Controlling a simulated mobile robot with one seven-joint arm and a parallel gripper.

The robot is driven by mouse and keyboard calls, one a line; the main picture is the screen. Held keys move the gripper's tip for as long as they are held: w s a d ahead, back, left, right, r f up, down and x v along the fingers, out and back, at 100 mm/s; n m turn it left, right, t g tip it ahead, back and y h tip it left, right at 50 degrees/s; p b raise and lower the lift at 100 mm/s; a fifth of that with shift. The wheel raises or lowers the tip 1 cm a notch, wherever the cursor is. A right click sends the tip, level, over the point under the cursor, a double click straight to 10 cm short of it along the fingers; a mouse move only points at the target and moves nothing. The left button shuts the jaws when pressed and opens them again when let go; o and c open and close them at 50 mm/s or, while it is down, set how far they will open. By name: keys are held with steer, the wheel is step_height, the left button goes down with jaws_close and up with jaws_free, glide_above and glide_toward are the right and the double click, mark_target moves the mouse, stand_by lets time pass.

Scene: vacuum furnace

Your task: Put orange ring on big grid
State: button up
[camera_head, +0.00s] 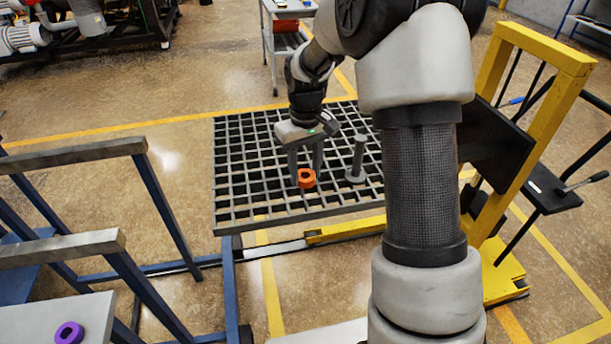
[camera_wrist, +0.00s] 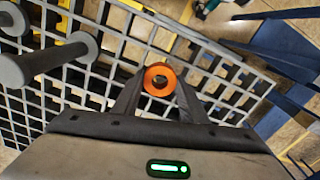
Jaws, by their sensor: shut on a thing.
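The orange ring (camera_head: 306,178) is at the fingertips of my gripper (camera_head: 306,170), over the front middle part of the big grid (camera_head: 235,160). In the wrist view the orange ring (camera_wrist: 159,79) sits between the two dark fingers of my gripper (camera_wrist: 158,90), which are shut on it. The big grid (camera_wrist: 215,75) spreads out below it in that view. The ring looks at or very near the grid's surface; I cannot tell whether it touches. Part of the grid's right side is hidden behind my arm.
A grey post with a round base (camera_head: 356,165) stands on the grid right of the ring; it also shows in the wrist view (camera_wrist: 50,60). A purple ring (camera_head: 69,334) lies on a grey surface at lower left. A yellow frame (camera_head: 540,130) stands at right. The grid's left part is clear.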

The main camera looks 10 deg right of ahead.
steer(key=shift+f, duration=1.2)
steer(key=shift+f, duration=0.2)
steer(key=o, duration=1.2)
steer(key=shift+o, duration=0.2)
steer(key=shift+r, duration=0.1)
